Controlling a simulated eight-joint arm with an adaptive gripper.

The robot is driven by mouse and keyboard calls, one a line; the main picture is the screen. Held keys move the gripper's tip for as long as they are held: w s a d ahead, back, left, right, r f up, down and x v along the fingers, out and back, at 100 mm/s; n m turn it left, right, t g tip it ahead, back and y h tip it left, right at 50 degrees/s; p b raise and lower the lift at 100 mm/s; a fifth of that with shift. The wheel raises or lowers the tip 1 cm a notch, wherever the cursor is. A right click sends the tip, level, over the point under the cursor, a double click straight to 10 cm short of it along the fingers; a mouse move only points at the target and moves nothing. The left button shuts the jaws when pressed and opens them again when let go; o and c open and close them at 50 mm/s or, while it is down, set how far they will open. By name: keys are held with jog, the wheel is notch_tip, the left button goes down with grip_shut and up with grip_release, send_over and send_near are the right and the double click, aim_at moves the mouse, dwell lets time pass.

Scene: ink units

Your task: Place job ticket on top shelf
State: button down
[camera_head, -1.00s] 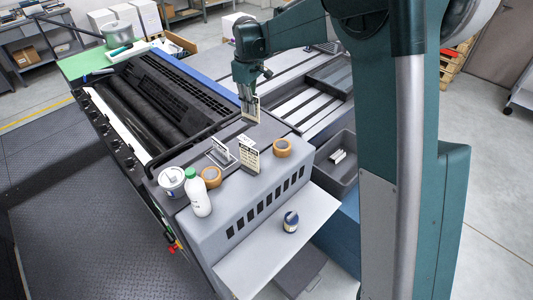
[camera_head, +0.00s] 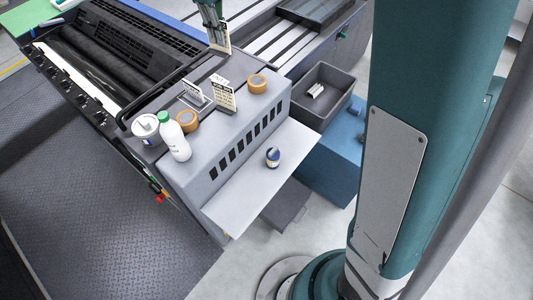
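My gripper (camera_head: 216,44) is at the top edge of the view, pointing down, with its fingers close together. A cream card with dark print (camera_head: 225,37), which looks like a job ticket, is at its fingertips and appears gripped just above the far edge of the grey top surface (camera_head: 235,128). Another cream printed card (camera_head: 225,96) stands upright on that surface, and a smaller white card (camera_head: 193,93) stands in a holder to its left. A lower pale shelf (camera_head: 240,190) juts out from the front of the unit.
Two tape rolls (camera_head: 258,83) (camera_head: 187,121), a white bottle with green cap (camera_head: 175,138) and a white tub (camera_head: 147,129) stand on the top surface. A small dark blue jar (camera_head: 273,157) sits on the lower shelf. A dark bin (camera_head: 322,95) stands to the right.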

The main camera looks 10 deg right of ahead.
jog(key=s+d+r+m+b, duration=0.1)
jog(key=s+d+b, duration=0.25)
jog(key=s, duration=1.15)
jog(key=m+b, duration=0.1)
jog(key=b, duration=0.3)
send_over(254, 184)
notch_tip(254, 184, down, 31)
jog(key=shift+r, duration=0.2)
jog(key=shift+d, duration=0.1)
jog(key=shift+f, duration=0.1)
jog(key=shift+f+b, duration=0.55)
jog(key=shift+f, duration=2.3)
jog(key=shift+f, duration=0.1)
jog(key=shift+f+b, duration=0.4)
jog(key=shift+f, duration=1.55)
jog(key=shift+f, duration=0.2)
